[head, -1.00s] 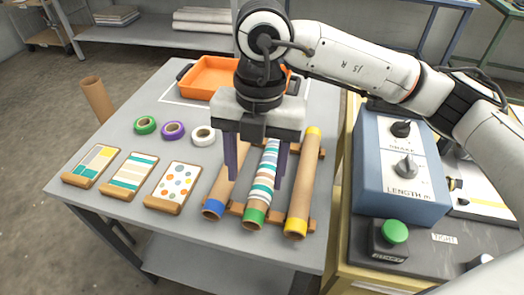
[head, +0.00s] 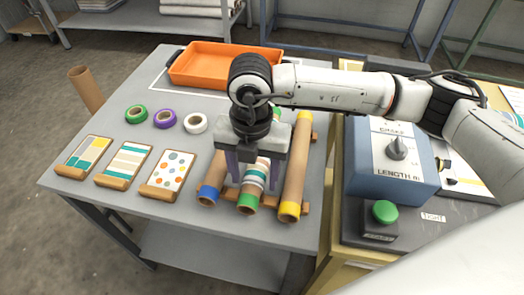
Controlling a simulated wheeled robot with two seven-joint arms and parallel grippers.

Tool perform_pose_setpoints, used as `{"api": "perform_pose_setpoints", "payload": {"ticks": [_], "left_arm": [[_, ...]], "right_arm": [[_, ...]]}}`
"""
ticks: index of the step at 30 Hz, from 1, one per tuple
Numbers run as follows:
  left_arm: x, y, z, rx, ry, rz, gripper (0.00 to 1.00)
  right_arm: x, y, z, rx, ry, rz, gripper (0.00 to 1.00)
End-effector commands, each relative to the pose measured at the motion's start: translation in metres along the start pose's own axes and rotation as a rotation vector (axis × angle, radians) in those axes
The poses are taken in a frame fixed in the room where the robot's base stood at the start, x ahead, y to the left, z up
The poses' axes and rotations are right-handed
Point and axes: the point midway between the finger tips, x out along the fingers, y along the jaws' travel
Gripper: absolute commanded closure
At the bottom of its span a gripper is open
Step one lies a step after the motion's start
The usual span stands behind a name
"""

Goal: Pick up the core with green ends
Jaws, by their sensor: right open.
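The core with green ends (head: 248,200) lies on a wooden rack (head: 224,205) on the grey table (head: 160,220), between two other cores. It has teal, white and tan stripes, and its near end is green. My right gripper (head: 254,174) is open, directly above this core, with its purple fingers pointing down on either side of it. The gripper body hides the core's far part. I cannot tell whether the fingers touch it. My left gripper is not in view.
A core with a blue end (head: 210,190) lies close left and a core with yellow ends (head: 293,180) close right. Tape rolls (head: 165,119), pattern cards (head: 124,165) and an orange tray (head: 200,66) are on the table. A control box (head: 390,165) stands at right.

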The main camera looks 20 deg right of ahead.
Motion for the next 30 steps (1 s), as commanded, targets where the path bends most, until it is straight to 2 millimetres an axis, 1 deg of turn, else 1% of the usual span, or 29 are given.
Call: {"api": "perform_pose_setpoints", "payload": {"ticks": [4,5,12,13,19,22,26,30], "left_arm": [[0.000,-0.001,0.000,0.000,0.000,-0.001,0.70],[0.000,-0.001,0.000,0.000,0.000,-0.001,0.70],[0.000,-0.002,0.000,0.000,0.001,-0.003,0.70],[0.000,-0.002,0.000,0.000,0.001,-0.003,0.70],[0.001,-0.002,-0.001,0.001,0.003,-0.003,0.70],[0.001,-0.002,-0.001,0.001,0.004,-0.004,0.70],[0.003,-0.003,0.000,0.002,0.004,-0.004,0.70],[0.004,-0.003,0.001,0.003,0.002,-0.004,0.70]], "right_arm": [[0.000,0.000,0.000,0.000,0.000,0.000,0.45],[0.000,0.000,0.000,0.000,0.000,0.000,0.47],[0.000,0.000,0.000,0.000,0.000,0.000,0.88],[0.000,0.000,0.000,0.000,0.000,0.000,0.90],[-0.001,0.000,0.000,0.000,0.000,0.001,0.91],[-0.007,0.001,0.000,0.000,0.000,0.003,0.91],[-0.027,0.001,0.000,-0.001,-0.002,0.005,0.91],[-0.057,0.001,0.001,-0.001,-0.003,0.005,0.91]]}}
